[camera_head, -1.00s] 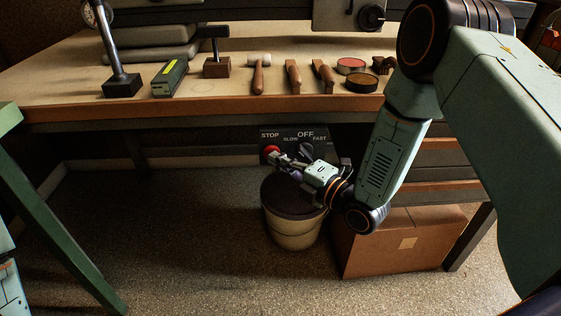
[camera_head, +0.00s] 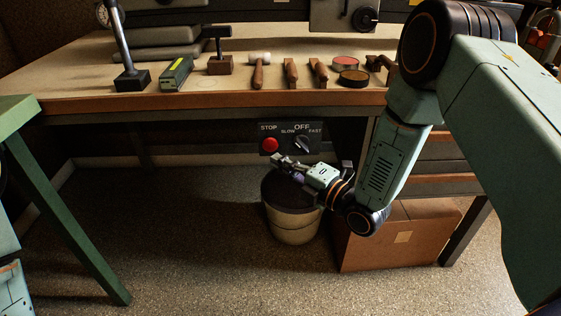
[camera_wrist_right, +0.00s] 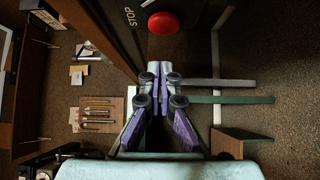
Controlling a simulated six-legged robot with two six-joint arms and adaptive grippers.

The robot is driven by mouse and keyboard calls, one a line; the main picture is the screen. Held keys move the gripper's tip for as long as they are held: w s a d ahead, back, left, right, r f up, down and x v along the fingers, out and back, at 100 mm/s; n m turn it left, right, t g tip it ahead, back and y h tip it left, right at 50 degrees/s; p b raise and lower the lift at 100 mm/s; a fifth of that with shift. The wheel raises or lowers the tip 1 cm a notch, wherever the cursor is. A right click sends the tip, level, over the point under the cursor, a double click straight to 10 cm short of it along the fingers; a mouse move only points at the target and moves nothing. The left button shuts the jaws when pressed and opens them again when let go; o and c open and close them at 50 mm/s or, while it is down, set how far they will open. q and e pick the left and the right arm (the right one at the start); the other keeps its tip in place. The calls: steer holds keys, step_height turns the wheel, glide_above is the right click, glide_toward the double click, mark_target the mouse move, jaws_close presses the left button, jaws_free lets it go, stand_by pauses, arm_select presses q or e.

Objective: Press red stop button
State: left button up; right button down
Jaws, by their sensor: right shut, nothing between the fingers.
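The red stop button (camera_head: 270,145) sits on a dark control panel (camera_head: 287,152) below the table's front edge, under the word STOP. A dial (camera_head: 303,144) marked SLOW, OFF and FAST is to its right. My right gripper (camera_head: 281,161) is shut and empty, a little below the button in the head view, with a gap between them. In the right wrist view the button (camera_wrist_right: 163,23) is beyond the shut fingertips (camera_wrist_right: 160,67), apart from them. Of my left arm only a part shows at the left edge; its gripper is out of view.
A bucket (camera_head: 293,231) stands under my right gripper, beside a cardboard box (camera_head: 400,243). The workbench (camera_head: 215,98) above holds a mallet (camera_head: 258,72), several wooden-handled tools and tins. The floor to the left of the bucket is clear.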

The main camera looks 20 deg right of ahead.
steer(key=p+v, duration=0.3)
steer(key=v, duration=0.5)
steer(key=shift+s+d, duration=0.15)
steer(key=shift+s, duration=0.15)
steer(key=shift+s, duration=0.1)
steer(key=shift+f, duration=0.1)
